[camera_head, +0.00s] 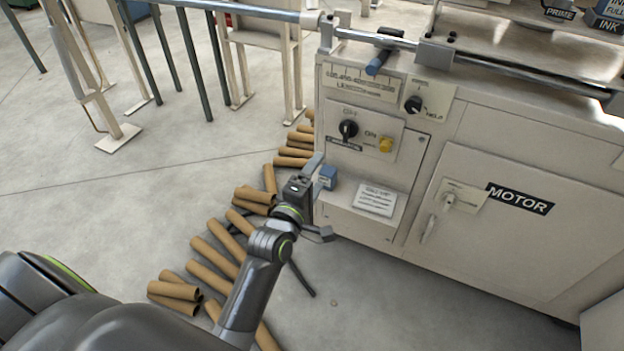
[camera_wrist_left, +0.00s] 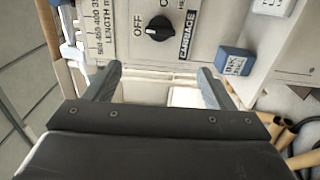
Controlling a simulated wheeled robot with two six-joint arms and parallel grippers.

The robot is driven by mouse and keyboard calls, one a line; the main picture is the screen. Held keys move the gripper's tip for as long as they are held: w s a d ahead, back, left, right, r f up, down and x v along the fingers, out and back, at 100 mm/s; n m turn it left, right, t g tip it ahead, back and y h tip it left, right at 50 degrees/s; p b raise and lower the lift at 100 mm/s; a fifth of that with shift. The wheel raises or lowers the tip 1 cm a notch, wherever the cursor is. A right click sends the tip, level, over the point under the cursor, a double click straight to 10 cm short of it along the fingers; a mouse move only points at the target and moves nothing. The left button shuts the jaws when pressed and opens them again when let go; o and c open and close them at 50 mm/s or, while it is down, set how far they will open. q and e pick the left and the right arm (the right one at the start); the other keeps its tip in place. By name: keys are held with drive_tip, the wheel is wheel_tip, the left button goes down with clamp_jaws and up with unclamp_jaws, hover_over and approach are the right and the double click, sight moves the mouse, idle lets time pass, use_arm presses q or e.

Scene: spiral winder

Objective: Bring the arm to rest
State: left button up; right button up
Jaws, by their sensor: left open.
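My left gripper (camera_head: 322,198) is in front of the cream machine cabinet (camera_head: 450,230), level with its lower left part. Its two fingers are spread apart with nothing between them, as the left wrist view also shows (camera_wrist_left: 155,85). A black OFF/ON carriage knob (camera_head: 348,129) is on the panel above and to the right of it. This knob shows beyond the fingers in the left wrist view (camera_wrist_left: 159,28). A small blue block (camera_head: 327,177) is right beside the gripper; I cannot tell whether they touch. My right gripper is not in view.
Several brown cardboard tubes (camera_head: 210,262) lie on the floor beneath and left of my arm. Above are a yellow button (camera_head: 385,145), another black knob (camera_head: 413,104) and a steel rail (camera_head: 480,62) with a blue handle (camera_head: 378,62).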

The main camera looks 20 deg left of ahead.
use_arm(q)
drive_tip(key=shift+s, duration=0.7)
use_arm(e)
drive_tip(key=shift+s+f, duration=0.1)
